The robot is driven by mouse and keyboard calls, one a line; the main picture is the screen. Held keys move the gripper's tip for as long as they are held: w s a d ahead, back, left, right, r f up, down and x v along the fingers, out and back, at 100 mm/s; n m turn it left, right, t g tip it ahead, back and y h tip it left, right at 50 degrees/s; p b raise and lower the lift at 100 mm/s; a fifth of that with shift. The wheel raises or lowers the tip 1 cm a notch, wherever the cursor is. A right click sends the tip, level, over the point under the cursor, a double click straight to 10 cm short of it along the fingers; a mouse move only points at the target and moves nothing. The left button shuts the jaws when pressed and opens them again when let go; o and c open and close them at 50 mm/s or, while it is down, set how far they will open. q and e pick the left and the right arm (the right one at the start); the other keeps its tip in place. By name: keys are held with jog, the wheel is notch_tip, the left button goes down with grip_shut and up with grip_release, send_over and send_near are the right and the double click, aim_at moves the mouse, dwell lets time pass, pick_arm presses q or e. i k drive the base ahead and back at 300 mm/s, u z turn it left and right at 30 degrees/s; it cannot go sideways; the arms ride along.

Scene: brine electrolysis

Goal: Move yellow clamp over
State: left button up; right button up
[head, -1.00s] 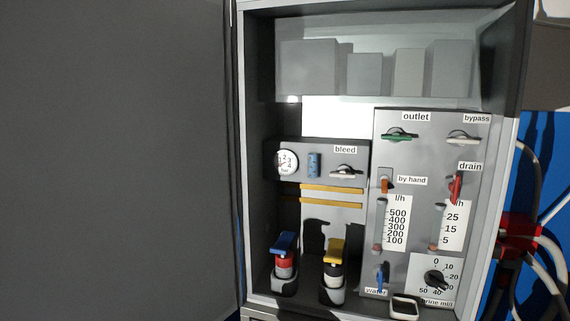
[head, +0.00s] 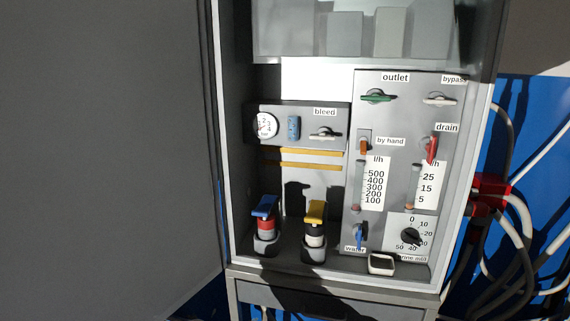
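The yellow clamp (head: 316,212) sits on top of a black-and-white cylindrical fitting (head: 315,238) in a dark holder on the cabinet floor, in the head view. To its left, a blue clamp (head: 264,207) sits on a red-and-white fitting (head: 266,230) in a similar holder. Neither of my grippers shows in the head view.
The open cabinet (head: 214,150) has a grey door (head: 100,150) on the left. A valve panel (head: 390,130) with knobs and scales fills its right side. A small white-rimmed dish (head: 381,264) stands at the front. Red-jointed cables (head: 492,190) hang outside right.

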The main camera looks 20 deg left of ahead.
aim_at(315, 211)
jog(key=z, duration=1.2)
jog(key=k, duration=0.9)
jog(key=u, duration=0.75)
jog(key=i, duration=1)
